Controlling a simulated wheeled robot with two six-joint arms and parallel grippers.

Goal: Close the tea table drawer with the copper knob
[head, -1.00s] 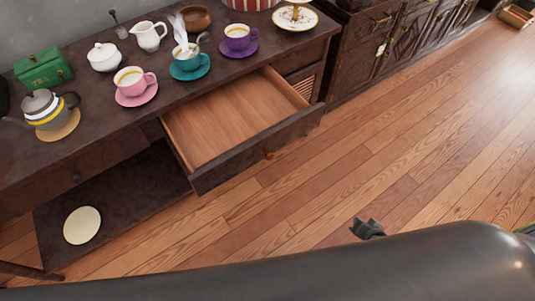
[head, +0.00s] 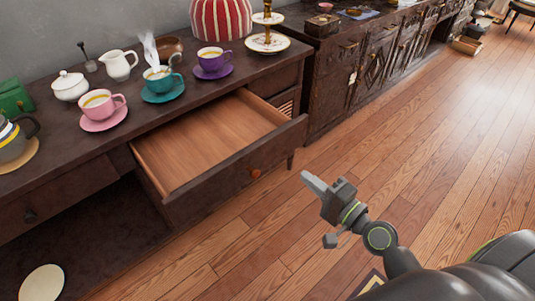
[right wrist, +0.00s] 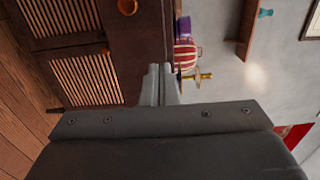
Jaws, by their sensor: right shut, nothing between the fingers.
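The tea table drawer (head: 205,150) is pulled well out of the dark wooden tea table (head: 75,148) and looks empty. Its copper knob (head: 255,173) sits on the drawer front and also shows at the top of the right wrist view (right wrist: 127,7). My right gripper (head: 306,177) is shut and empty, in front of the drawer and to the right of the knob, apart from it. Its closed fingers also show in the right wrist view (right wrist: 158,84). My left gripper is not in view.
A pink cup (head: 102,105), a teal cup (head: 161,80) and a purple cup (head: 213,60) stand on saucers on the tabletop. A tiered stand (head: 267,42) is at the right end. A dark cabinet (head: 335,85) stands beyond. The floor before the drawer is clear.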

